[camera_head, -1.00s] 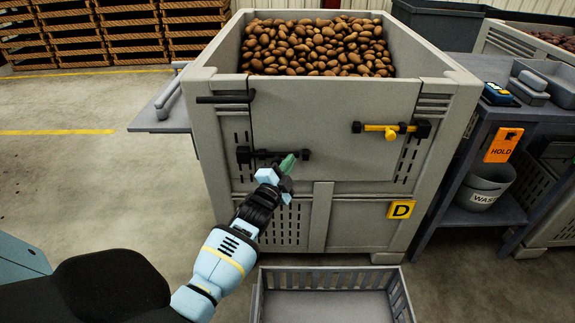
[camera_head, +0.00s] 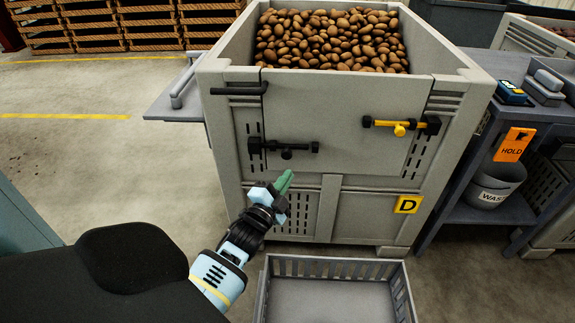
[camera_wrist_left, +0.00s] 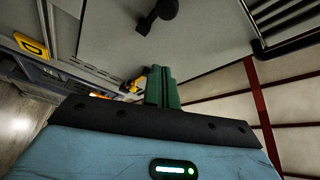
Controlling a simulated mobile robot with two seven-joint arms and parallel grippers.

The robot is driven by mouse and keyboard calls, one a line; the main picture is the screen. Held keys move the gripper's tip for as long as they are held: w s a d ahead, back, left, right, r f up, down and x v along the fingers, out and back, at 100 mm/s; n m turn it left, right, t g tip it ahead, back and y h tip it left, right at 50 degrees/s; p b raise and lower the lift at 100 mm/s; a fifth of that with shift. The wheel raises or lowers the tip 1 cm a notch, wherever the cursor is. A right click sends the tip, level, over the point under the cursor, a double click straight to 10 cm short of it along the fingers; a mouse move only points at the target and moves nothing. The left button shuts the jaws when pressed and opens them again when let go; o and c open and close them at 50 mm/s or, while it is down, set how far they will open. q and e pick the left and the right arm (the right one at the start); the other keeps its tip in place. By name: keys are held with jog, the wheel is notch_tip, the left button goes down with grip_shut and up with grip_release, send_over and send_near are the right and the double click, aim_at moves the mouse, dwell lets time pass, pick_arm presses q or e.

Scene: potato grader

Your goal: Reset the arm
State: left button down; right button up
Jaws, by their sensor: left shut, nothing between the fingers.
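My left gripper (camera_head: 284,181) is shut and empty, with its green fingertips in front of the grey crate (camera_head: 330,115). It sits below and apart from the black latch (camera_head: 285,149) on the crate's front door. In the left wrist view the green fingers (camera_wrist_left: 160,87) are together, with the crate's front face and a black latch knob (camera_wrist_left: 158,12) beyond them. A yellow latch (camera_head: 400,125) is on the right of the door. My right gripper is not in view.
Potatoes (camera_head: 330,40) fill the crate. A slatted grey tray (camera_head: 335,268) lies on the floor in front. A bench with an orange HOLD tag (camera_head: 513,144) and a WASTE bucket (camera_head: 495,185) stands at the right. The floor at the left (camera_head: 90,150) is clear.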

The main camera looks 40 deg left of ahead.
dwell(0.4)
